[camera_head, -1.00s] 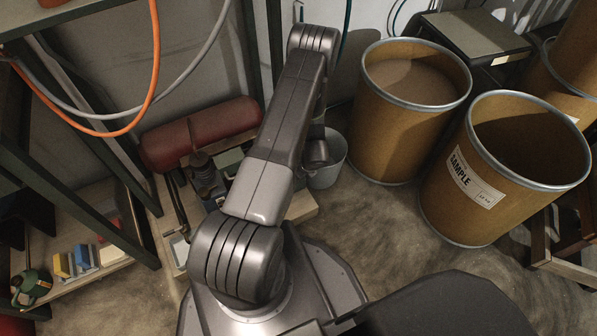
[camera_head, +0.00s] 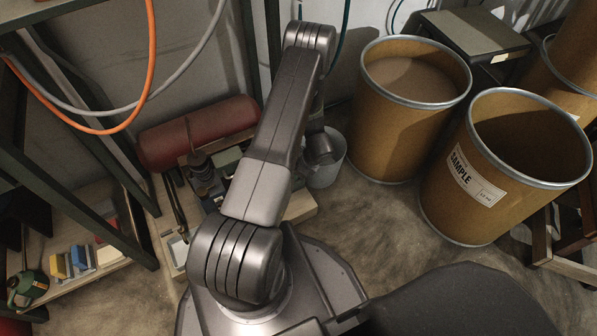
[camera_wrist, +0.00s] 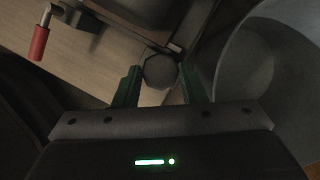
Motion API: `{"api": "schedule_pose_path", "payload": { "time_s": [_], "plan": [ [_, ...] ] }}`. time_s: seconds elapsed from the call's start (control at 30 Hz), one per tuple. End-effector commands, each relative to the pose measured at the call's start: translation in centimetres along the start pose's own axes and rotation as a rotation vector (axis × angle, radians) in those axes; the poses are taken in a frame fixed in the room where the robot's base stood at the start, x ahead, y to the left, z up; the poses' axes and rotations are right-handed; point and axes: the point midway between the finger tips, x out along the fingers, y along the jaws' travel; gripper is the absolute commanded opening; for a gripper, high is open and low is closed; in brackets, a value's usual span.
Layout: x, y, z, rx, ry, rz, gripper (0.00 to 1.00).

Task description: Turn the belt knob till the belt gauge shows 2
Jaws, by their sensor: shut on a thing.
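In the wrist view, a round, faceted grey knob (camera_wrist: 160,72) sits between the two green fingers of my gripper (camera_wrist: 159,79), at the edge of a wooden board. The fingers are shut on it, one on each side. The belt gauge cannot be made out in either view, so its reading cannot be told. In the head view my arm hides the gripper and the knob.
A grey bucket (camera_wrist: 270,95) stands close to the right of my gripper. A red-handled crank (camera_wrist: 39,42) is at the left. In the head view, a red tank (camera_head: 197,135) lies left of my arm and large drums (camera_head: 400,130) stand to the right.

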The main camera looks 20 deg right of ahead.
Motion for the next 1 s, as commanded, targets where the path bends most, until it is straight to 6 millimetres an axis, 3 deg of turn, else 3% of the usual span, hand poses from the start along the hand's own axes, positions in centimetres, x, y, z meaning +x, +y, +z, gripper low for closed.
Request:
{"api": "schedule_pose_path", "payload": {
  "time_s": [0.07, 0.1, 0.2, 0.57, 1.0],
  "plan": [
    [0.0, 0.0, 0.1, 0.0, -0.002, 0.0, 0.15],
    [0.0, 0.0, 0.1, 0.0, -0.002, 0.0, 0.43],
    [0.0, 0.0, 0.1, 0.0, -0.001, 0.0, 0.59],
    [-0.8, -0.1, 0.1, 0.001, -0.001, -0.001, 0.59],
    [-10.1, -0.1, 0.2, 0.001, -0.001, -0.002, 0.59]
  ]
}}
